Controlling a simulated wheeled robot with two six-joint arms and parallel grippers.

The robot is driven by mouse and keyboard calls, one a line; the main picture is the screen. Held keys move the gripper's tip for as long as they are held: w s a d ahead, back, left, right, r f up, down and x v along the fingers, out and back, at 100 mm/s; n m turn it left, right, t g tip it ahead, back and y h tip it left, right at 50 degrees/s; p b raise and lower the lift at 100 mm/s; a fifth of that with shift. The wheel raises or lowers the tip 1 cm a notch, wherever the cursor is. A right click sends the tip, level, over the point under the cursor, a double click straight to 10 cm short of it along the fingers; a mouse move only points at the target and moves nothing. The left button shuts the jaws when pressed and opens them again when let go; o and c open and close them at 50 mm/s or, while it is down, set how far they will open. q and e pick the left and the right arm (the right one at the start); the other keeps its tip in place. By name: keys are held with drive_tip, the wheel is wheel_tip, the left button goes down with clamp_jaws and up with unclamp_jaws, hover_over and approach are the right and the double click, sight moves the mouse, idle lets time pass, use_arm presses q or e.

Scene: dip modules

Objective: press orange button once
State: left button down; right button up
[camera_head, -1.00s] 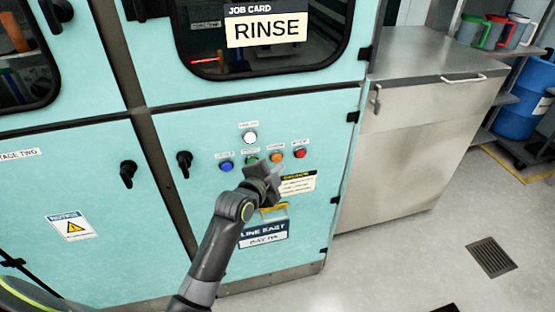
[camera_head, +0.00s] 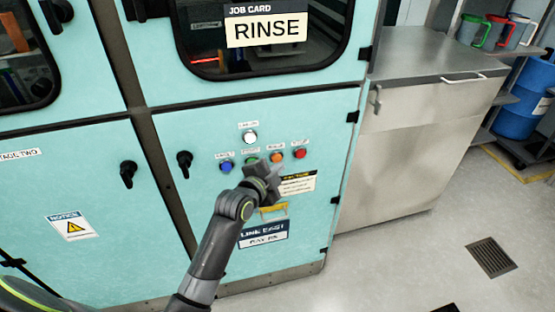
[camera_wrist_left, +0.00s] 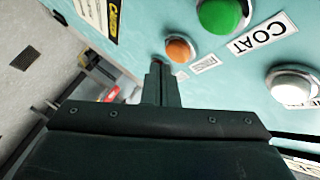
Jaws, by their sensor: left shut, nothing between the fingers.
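The orange button (camera_head: 277,157) is on the teal cabinet panel, between the green button (camera_head: 252,159) and the red button (camera_head: 300,153). It also shows in the left wrist view (camera_wrist_left: 180,49), just above the fingertips. My left gripper (camera_head: 271,172) is just below the orange button in the head view, shut and empty. In the left wrist view its closed fingers (camera_wrist_left: 157,68) point up toward the panel, with the tips near the lower left of the orange button. I cannot tell whether they touch it. My right gripper is not in view.
A blue button (camera_head: 227,166) and a white lamp or button (camera_head: 250,137) share the panel. Below them are a yellow and black label (camera_head: 298,184) and a bay sign (camera_head: 263,234). Black door handles (camera_head: 184,163) stick out to the left. A steel cabinet (camera_head: 415,130) stands to the right.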

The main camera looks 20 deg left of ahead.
use_arm(q)
drive_tip(key=shift+w+a, duration=0.2)
drive_tip(key=shift+w, duration=0.05)
